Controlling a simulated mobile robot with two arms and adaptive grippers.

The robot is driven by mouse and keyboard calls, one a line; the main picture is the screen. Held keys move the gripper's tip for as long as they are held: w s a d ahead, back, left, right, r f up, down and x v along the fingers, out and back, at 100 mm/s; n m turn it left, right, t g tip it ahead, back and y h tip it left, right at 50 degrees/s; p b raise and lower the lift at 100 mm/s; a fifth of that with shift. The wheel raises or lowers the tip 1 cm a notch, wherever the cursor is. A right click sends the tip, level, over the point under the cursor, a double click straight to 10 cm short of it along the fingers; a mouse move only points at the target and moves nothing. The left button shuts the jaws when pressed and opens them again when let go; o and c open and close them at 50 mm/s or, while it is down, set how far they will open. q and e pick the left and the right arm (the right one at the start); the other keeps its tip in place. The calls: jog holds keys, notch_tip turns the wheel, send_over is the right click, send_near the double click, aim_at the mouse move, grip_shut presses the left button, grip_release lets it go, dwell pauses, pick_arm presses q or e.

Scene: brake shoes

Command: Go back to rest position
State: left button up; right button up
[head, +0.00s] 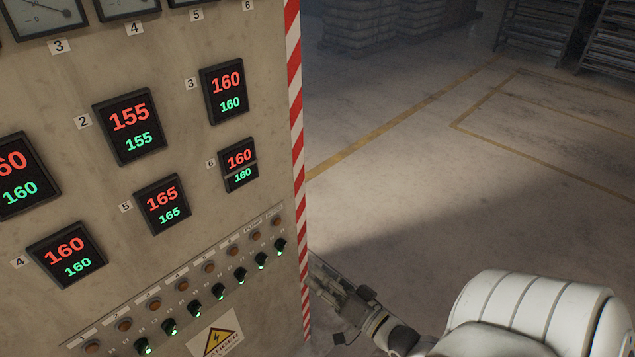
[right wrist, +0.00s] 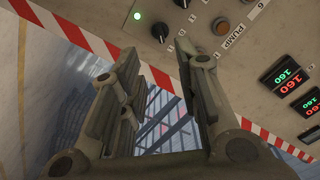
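My right gripper (head: 335,290) is low beside the right edge of the control panel (head: 235,200) in the head view, with my white arm behind it at the lower right. In the right wrist view its two fingers (right wrist: 160,90) are apart with nothing between them. Their tips point toward the panel's striped edge and the lower row of switches. I cannot tell whether they touch the panel. My left gripper is in neither view.
The panel carries several red-and-green displays (head: 130,127) and a row of knobs with lit green lamps (head: 195,307). A red-white striped edge (head: 296,130) borders it. Open floor (head: 450,170) lies right, with stacked goods (head: 365,25) and racks (head: 545,25) far back.

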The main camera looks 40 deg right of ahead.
jog(key=s+f+n+g+h, duration=0.15)
jog(key=s+f+g, duration=0.25)
jog(key=f, duration=0.9)
jog(key=s+f+n+g+y, duration=0.1)
jog(key=s+f+n+g, duration=0.3)
jog(key=f, duration=0.9)
jog(key=s+a+f+n+g, duration=0.2)
jog(key=s+a+f+g, duration=0.2)
jog(key=s+f, duration=0.4)
jog(key=s+a+f+n+g, duration=0.3)
jog(key=s+f, duration=0.6)
jog(key=s, duration=0.7)
jog(key=a+g, duration=0.2)
jog(key=a, duration=0.1)
jog(key=shift+s+f+h, duration=0.15)
jog(key=shift+f+h, duration=0.1)
jog(key=shift+h, duration=0.1)
